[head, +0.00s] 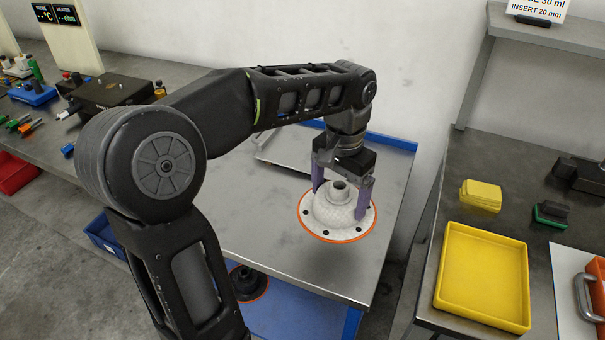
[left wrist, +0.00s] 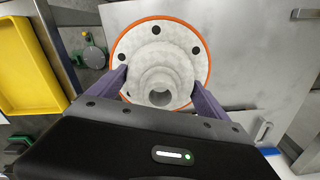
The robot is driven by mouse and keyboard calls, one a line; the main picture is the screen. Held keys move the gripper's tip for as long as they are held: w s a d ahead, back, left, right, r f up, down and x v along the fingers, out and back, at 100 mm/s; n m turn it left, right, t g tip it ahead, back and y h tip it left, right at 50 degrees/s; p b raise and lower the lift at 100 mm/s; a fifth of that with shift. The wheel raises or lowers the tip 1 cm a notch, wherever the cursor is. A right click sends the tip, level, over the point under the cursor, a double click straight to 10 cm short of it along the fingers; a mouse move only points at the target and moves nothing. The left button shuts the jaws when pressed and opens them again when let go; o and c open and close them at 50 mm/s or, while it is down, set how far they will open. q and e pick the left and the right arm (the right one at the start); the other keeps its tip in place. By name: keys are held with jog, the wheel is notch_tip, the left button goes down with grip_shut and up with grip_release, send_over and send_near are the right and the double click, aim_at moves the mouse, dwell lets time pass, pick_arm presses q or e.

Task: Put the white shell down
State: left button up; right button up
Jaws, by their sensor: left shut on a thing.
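The white shell (head: 325,217) is a round flanged piece with an orange rim, dark holes around the flange and a raised hub. In the head view it is over the metal-topped table (head: 262,250), flange down. My left gripper (head: 341,200) comes from above, its two purple fingers on either side of the hub, shut on it. In the left wrist view the shell (left wrist: 157,52) lies between the fingers (left wrist: 160,88). I cannot tell whether the flange touches the table top. My right gripper is not in view.
A yellow tray (head: 485,275) and yellow block (head: 481,195) are on the right bench. A dark part with an orange rim (head: 248,282) sits on the blue lower shelf (head: 300,312). A blue edge (head: 390,143) runs along the table's back. The table's front left is clear.

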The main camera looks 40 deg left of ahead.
pick_arm(q)
jog(key=shift+s, duration=0.1)
jog(key=shift+f, duration=2.5)
jog(key=shift+f, duration=2.5)
jog(key=shift+f, duration=0.15)
jog(key=o, duration=1.4)
jog(key=shift+o, duration=0.2)
